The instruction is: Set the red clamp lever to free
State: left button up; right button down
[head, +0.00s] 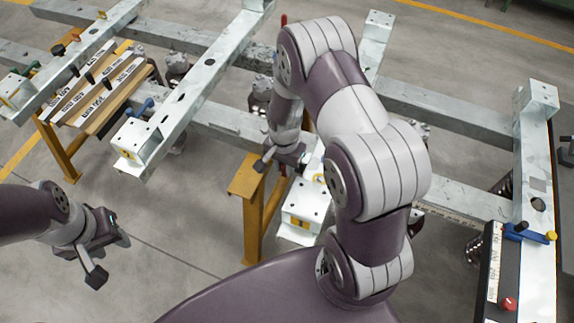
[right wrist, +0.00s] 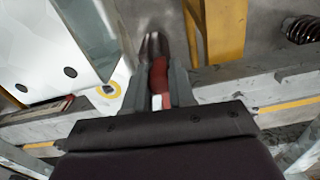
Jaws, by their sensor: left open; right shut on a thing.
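The red clamp lever (right wrist: 160,76) is between the fingers of my right gripper (right wrist: 162,92) in the right wrist view, with a dark rounded metal part just beyond it. The gripper is shut on the lever. In the head view my right gripper (head: 282,160) is at the near end of a pale steel beam, beside a yellow post; my arm covers much of this area. Only a little red shows below the fingers, so the lever's setting cannot be told. My left gripper (head: 110,257) is open and empty above bare floor at the lower left.
A yellow stand (head: 247,185) is close to my right gripper. A blue lever (head: 140,108) is on the beam to the left, near a board with labelled strips (head: 95,85). At the right are a blue lever (head: 530,234) and a red knob (head: 508,303). Floor around my left gripper is free.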

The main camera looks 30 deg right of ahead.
jog(key=w+m, duration=1.1)
jog(key=m, duration=0.3)
jog(key=shift+d+r+b, duration=0.15)
jog(key=shift+d+b, duration=0.05)
jog(key=shift+b, duration=0.2)
jog(key=shift+w+d, duration=0.1)
jog(key=shift+d, duration=0.1)
jog(key=c, duration=1.2)
grip_release()
jog(key=shift+o, duration=1.3)
notch_tip(320, 180, up, 12)
jog(key=shift+r+b, duration=0.25)
jog(key=shift+b, duration=0.2)
